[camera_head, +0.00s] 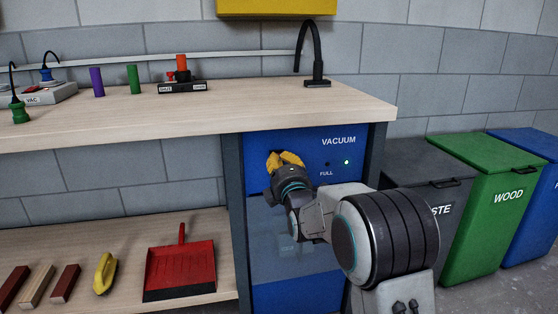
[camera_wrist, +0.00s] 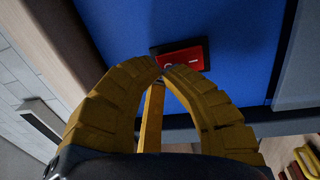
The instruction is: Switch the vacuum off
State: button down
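The vacuum (camera_head: 293,260) is a blue cabinet under the bench, labelled VACUUM. A green light (camera_head: 347,162) glows on its front, beside a dark lamp marked FULL (camera_head: 327,164). A red rocker switch (camera_wrist: 184,52) with white marks sits on the blue panel in the wrist view. In the head view my gripper hides it. My gripper (camera_head: 285,158) is at the upper left of the panel. In the wrist view its yellow fingers (camera_wrist: 164,68) curve together, tips meeting at the switch's near edge. I cannot tell whether they touch it. Nothing is held.
The bench top (camera_head: 200,107) overhangs the cabinet, and a dark post (camera_head: 234,200) stands at its left. A red dustpan (camera_head: 180,270) and a yellow brush (camera_head: 105,273) lie on the lower shelf. Grey, green (camera_head: 490,205) and blue bins stand at the right.

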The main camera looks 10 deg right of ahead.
jog(key=shift+w+r, duration=0.1)
jog(key=shift+w, duration=0.3)
jog(key=shift+w+r+g+p, duration=0.2)
jog(key=shift+r+g+p, duration=0.15)
jog(key=shift+p, duration=0.7)
jog(key=shift+w+r+g+p, duration=0.2)
jog(key=shift+g+p, duration=0.25)
jog(key=shift+p, duration=0.8)
jog(key=shift+f+b, duration=0.35)
jog(key=shift+f, duration=0.15)
